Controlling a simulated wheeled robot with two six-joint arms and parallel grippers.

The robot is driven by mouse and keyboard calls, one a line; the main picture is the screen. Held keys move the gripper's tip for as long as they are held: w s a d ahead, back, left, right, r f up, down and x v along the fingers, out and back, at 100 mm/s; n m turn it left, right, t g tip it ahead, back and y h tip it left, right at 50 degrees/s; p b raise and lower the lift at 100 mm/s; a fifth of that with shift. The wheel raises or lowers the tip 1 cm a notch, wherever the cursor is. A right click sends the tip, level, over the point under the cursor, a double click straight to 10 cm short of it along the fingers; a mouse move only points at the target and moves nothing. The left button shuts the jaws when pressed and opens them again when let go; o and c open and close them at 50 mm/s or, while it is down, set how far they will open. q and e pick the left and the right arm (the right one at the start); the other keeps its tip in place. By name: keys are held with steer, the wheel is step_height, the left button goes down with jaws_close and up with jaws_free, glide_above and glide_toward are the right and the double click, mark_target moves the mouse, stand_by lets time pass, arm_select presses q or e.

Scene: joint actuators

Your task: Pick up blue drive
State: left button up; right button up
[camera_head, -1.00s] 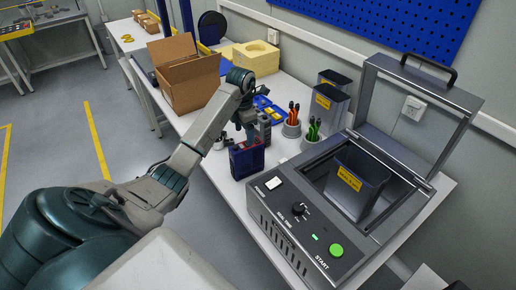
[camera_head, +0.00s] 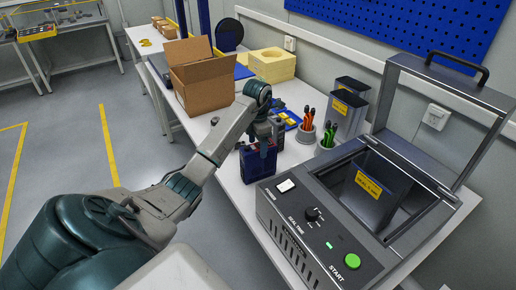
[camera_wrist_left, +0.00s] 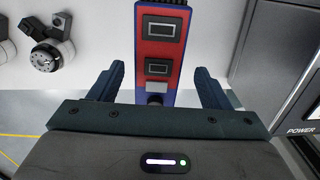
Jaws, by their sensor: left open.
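The blue drive (camera_head: 257,163) stands upright on the white table, left of the sealing machine. In the left wrist view, the drive (camera_wrist_left: 162,45) shows a red face with dark rectangular panels and blue edges. My left gripper (camera_head: 263,138) is at the drive's top in the head view. In the left wrist view, the open fingers (camera_wrist_left: 158,82) lie on either side of the drive, with a visible gap on each side. The gripper partly hides the drive in the head view. My right gripper is not in view.
The sealing machine (camera_head: 290,228) stands close to the right of the drive, its lid raised. Pen cups (camera_head: 306,134) and a blue tray (camera_head: 288,118) are behind it. An open cardboard box (camera_head: 205,92) is at the back left. A grey actuator part (camera_wrist_left: 47,55) lies left of the drive.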

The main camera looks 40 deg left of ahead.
mark_target(258, 162)
arm_select(q)
steer(key=f, duration=0.1)
steer(key=f+b, duration=0.1)
steer(key=f, duration=0.1)
steer(key=shift+w+f+b, duration=0.25)
steer(key=shift+b, duration=0.1)
steer(key=shift+f, duration=0.4)
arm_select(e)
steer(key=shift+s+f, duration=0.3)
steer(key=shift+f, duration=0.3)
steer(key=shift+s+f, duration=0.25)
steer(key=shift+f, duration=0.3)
arm_select(q)
steer(key=shift+c, duration=0.4)
steer(key=c, duration=1)
steer(key=shift+o, duration=0.2)
steer(key=shift+r, duration=0.1)
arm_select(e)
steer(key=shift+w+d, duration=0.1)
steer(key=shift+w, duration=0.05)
arm_select(q)
steer(key=shift+r, duration=0.1)
